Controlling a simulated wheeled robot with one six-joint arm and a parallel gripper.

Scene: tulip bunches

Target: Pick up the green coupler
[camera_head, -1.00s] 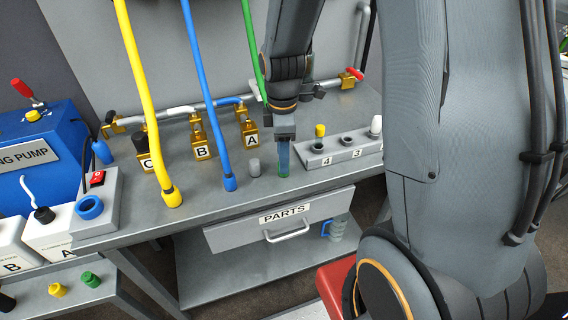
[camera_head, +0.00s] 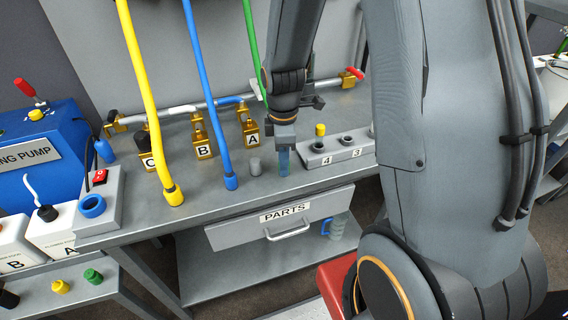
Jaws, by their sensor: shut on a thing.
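The green hose (camera_head: 253,50) hangs from above and runs down behind my arm toward the gripper. The green coupler at its lower end is between the fingers and almost wholly hidden by them. I cannot tell whether it touches the bench.
The yellow hose (camera_head: 142,90) and blue hose (camera_head: 204,80) hang to the left. A socket block marked 4 and 3 (camera_head: 338,152) is at right. The PARTS drawer (camera_head: 280,218) is below.

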